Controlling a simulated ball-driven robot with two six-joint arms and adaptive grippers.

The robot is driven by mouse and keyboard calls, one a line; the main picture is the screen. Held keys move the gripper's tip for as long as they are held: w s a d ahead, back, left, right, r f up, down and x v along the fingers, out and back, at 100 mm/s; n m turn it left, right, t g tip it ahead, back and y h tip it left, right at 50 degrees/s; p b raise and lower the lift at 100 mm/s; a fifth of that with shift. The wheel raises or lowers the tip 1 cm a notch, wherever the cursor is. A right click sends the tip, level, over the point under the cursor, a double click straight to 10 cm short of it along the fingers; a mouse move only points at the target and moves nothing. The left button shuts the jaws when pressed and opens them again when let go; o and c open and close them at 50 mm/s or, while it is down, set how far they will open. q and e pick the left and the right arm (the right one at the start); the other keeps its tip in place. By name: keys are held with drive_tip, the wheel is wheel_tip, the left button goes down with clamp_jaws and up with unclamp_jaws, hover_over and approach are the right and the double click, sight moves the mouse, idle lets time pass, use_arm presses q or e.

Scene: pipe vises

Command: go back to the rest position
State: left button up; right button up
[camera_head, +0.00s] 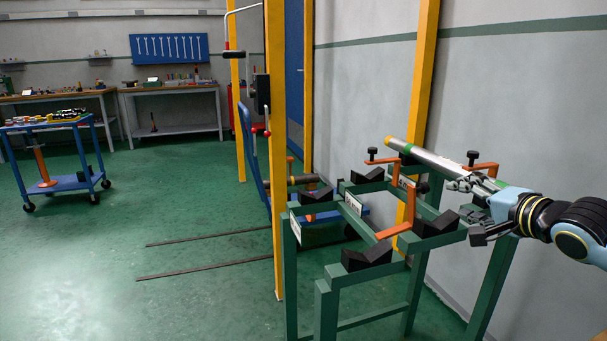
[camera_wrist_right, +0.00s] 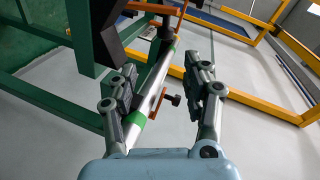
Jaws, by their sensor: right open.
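My right gripper (camera_head: 472,210) is at the right of the head view, beside the near end of a silver pipe with green bands (camera_head: 432,160). In the right wrist view my right gripper (camera_wrist_right: 163,92) has its fingers spread wide. The pipe (camera_wrist_right: 157,88) shows between the fingers, nearer the left one; I cannot tell whether it touches. The pipe lies along the wall side of a green vise stand (camera_head: 292,260), with orange clamp arms (camera_head: 402,228) and black V-blocks (camera_head: 366,255). The gripper hides the pipe's near end. My left gripper is not in view.
A yellow post (camera_head: 276,150) stands left of the stand, and another yellow post (camera_head: 422,80) stands by the grey wall (camera_head: 520,90). A blue cart (camera_head: 65,183) and workbenches (camera_head: 172,90) are at the back left. The green floor (camera_head: 185,215) between is mostly clear.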

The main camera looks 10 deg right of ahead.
drive_tip(key=s+a+f+n+g, duration=0.7)
drive_tip(key=s+a+f, duration=0.4)
drive_tip(key=s, duration=0.4)
drive_tip(key=s+a+n+g, duration=0.3)
drive_tip(key=s+n, duration=0.1)
drive_tip(key=s, duration=0.5)
drive_tip(key=s+a+n+g, duration=0.25)
drive_tip(key=s+n, duration=0.25)
drive_tip(key=s, duration=0.4)
wheel_tip(320, 180, down, 24)
drive_tip(key=s+d+h, duration=0.1)
drive_tip(key=s+d, duration=0.1)
drive_tip(key=s+f+m+g, duration=0.1)
drive_tip(key=s+f+g, duration=0.1)
drive_tip(key=s+f, duration=1.5)
drive_tip(key=shift+s+d+f, duration=0.35)
drive_tip(key=shift+s+d, duration=0.1)
drive_tip(key=shift+s, duration=0.7)
drive_tip(key=shift+c, duration=0.4)
